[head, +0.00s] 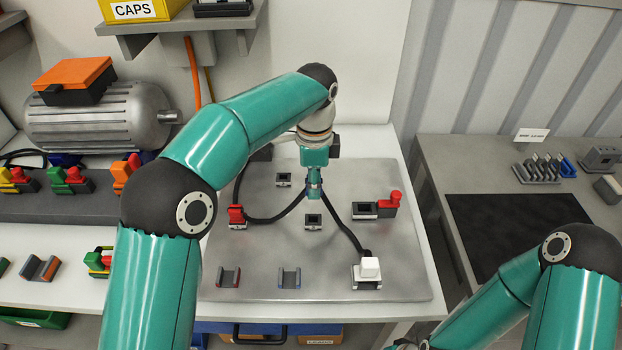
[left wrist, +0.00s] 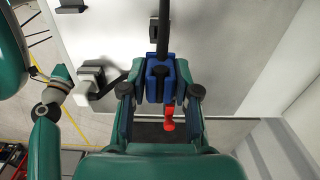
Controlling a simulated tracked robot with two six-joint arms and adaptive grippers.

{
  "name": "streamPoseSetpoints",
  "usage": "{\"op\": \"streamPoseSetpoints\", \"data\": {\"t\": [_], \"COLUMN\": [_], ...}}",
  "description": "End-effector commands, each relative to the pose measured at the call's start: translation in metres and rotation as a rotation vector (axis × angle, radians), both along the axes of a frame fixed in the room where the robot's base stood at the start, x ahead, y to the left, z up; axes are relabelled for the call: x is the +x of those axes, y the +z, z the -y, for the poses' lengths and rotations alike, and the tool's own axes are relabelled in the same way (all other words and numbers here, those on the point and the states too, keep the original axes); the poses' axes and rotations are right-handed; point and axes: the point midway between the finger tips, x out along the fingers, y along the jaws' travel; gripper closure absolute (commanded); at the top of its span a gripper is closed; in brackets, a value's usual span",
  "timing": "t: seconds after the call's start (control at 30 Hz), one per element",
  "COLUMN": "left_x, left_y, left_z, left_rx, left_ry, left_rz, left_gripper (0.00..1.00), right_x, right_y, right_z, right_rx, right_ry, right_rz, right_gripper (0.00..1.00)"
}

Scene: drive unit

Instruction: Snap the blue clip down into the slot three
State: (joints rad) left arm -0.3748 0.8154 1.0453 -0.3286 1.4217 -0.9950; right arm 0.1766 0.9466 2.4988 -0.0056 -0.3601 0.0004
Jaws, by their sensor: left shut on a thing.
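In the left wrist view the blue clip (left wrist: 152,84) sits between the fingers of my left gripper (left wrist: 160,104), with a black cable running over or through its middle. In the head view my left gripper (head: 314,190) points down above the grey panel (head: 330,290), shut on the clip, which is largely hidden there. Black cable runs from it to a red connector (head: 237,215) on the left and a white connector (head: 369,268) at front right. Small dark sockets (head: 284,180) (head: 313,221) stand on the panel. No slot number is legible.
A red-handled latch (head: 392,200) stands on the panel right of my left gripper. Grey brackets with red (head: 228,278) and blue (head: 289,278) edges stand at the front. A clip rack (head: 540,170) is on the right table. A motor (head: 95,120) is at the left.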

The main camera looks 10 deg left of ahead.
Motion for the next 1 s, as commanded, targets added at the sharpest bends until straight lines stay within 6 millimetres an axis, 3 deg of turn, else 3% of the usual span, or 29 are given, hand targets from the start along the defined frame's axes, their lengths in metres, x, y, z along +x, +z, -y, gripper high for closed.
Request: {"op": "streamPoseSetpoints", "data": {"t": [0.6, 1.0], "left_x": [0.000, 0.000], "left_y": [-0.039, -0.043], "left_z": [0.000, 0.000], "left_rx": [0.001, 0.000], "left_ry": [0.000, 0.000], "left_rz": [-0.001, 0.000], "left_gripper": [0.99, 0.99], "right_x": [0.000, 0.000], "right_y": [-0.024, -0.025], "right_z": [0.000, 0.000], "right_rx": [0.000, 0.000], "right_ry": [0.000, 0.000], "right_rz": [0.000, 0.000], "right_gripper": [0.42, 0.42]}}
